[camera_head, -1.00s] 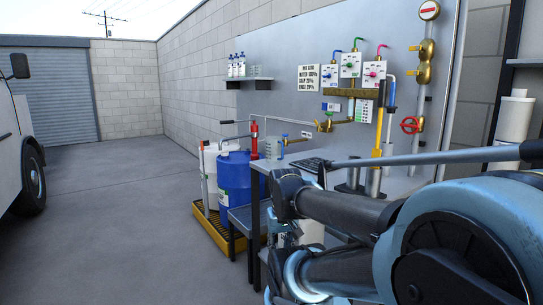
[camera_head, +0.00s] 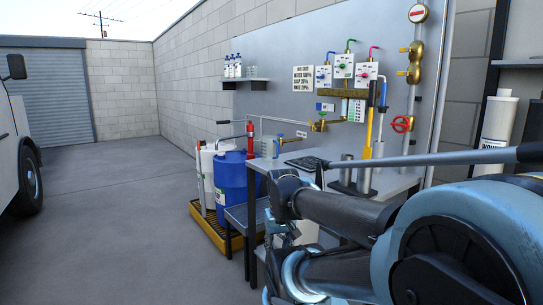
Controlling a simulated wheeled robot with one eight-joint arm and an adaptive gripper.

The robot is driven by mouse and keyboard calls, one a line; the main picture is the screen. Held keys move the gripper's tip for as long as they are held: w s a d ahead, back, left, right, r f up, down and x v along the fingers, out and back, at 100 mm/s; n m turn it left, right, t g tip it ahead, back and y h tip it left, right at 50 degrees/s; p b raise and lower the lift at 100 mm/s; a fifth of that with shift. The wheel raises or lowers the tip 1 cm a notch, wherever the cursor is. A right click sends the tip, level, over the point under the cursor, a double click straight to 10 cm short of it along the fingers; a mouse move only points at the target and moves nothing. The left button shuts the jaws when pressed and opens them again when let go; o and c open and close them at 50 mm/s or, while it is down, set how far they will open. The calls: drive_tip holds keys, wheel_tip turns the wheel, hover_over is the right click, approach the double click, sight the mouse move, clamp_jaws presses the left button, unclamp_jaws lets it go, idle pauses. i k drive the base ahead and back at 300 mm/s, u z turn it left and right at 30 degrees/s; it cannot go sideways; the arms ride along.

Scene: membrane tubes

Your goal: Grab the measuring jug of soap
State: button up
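A clear measuring jug (camera_head: 270,147) with a faint greenish tint stands upright on the left end of the grey workbench in the head view. It is small in the picture, so its contents and handle cannot be made out. My dark and light blue arm fills the lower right, in front of the bench. The arm's folded links lie to the right of and nearer than the jug, apart from it in the picture. My gripper's fingertips cannot be made out among the arm parts, and nothing is seen held.
A blue drum (camera_head: 231,180) and a white drum (camera_head: 208,165) stand on a yellow spill tray (camera_head: 208,226) left of the bench. Valves and pipes line the wall panel. A parked vehicle (camera_head: 15,140) is far left; open floor lies between.

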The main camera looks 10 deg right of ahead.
sight(269, 144)
drive_tip(key=k, duration=1.05)
drive_tip(key=u, duration=0.75)
drive_tip(key=i, duration=2.55)
drive_tip(key=z, duration=0.75)
